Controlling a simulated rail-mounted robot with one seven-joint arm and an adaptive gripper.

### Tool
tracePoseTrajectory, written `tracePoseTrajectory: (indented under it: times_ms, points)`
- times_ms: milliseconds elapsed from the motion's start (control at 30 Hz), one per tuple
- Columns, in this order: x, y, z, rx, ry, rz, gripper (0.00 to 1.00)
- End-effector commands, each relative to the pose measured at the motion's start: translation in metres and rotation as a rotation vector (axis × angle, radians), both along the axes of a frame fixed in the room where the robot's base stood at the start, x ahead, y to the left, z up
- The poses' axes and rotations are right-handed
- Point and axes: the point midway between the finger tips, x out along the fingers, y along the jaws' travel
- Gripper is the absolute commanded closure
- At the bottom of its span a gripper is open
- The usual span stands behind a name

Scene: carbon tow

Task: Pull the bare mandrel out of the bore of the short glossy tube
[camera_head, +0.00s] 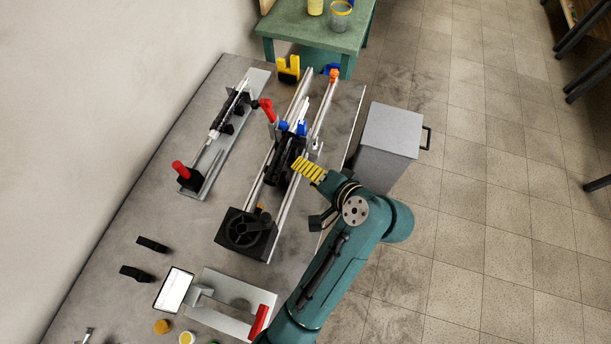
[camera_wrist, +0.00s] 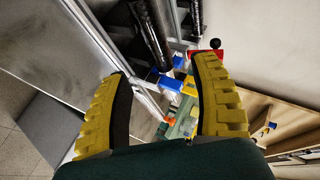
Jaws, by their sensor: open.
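My gripper (camera_head: 306,170) is to the right of the middle rail fixture, its yellow ribbed finger beside the rails. In the wrist view my gripper (camera_wrist: 162,72) has its two yellow fingers wide apart with nothing between the pads. A dark glossy tube (camera_wrist: 150,36) lies beyond the fingertips, along the rails and apart from them. A second dark tube (camera_wrist: 195,18) is behind it. In the head view a pale bare rod (camera_head: 301,108) runs along the middle fixture, past blue blocks (camera_head: 292,128). Whether it sits in a tube's bore is too small to tell.
A black crank box (camera_head: 246,232) ends the rails. A grey cabinet (camera_head: 390,130) stands right of the bench, a green table (camera_head: 318,30) behind. A plate with a red bar (camera_head: 236,304) lies in front.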

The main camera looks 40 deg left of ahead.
Motion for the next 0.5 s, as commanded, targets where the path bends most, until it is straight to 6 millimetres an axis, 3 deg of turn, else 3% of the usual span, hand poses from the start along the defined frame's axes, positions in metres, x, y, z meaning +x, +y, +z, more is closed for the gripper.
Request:
tracePoseTrajectory:
  times_ms: [67,167,500]
  points:
    - [0.005,-0.010,-0.002,0.000,0.001,-0.024,0.37]
    - [0.006,-0.004,-0.007,0.000,0.002,-0.025,0.37]
    - [0.015,0.054,-0.046,-0.002,0.003,-0.021,0.37]
